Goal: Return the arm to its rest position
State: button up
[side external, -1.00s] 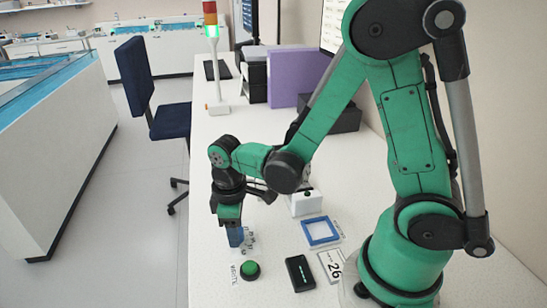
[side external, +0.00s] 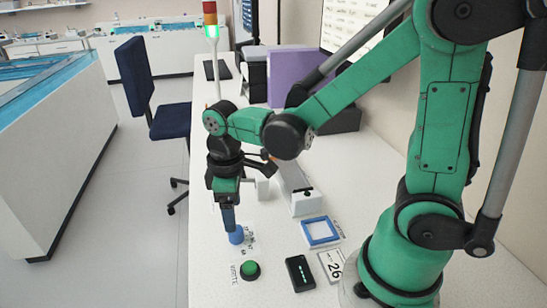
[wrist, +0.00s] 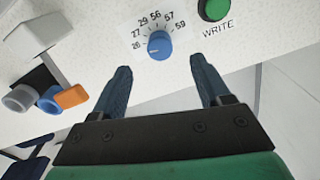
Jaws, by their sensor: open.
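My gripper (side external: 228,226) points down over the near left part of the white bench. In the wrist view my gripper (wrist: 160,68) is open, with two dark blue fingers apart and nothing between them. A blue dial knob (side external: 236,236) stands on the bench just below the fingers. In the wrist view the blue knob (wrist: 159,46) lies beyond the fingertips, apart from them, ringed by printed numbers from 26 to 59.
A green WRITE button (side external: 250,270) is close to the knob. A black device (side external: 300,274), a 26 card (side external: 333,266), a blue-framed pad (side external: 320,231) and a white block (side external: 306,203) lie to the right. In the wrist view, grey, blue and orange (wrist: 71,97) ends show at left.

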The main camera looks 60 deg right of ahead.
jog(key=shift+r, duration=0.15)
notch_tip(320, 180, up, 7)
jog(key=s+d+m+t, duration=0.1)
jog(key=d+m+t, duration=0.1)
jog(key=m+t, duration=0.4)
jog(key=shift+s+d+r+t, duration=0.15)
jog(key=shift+s+d+t, duration=0.05)
jog(key=shift+t, duration=0.4)
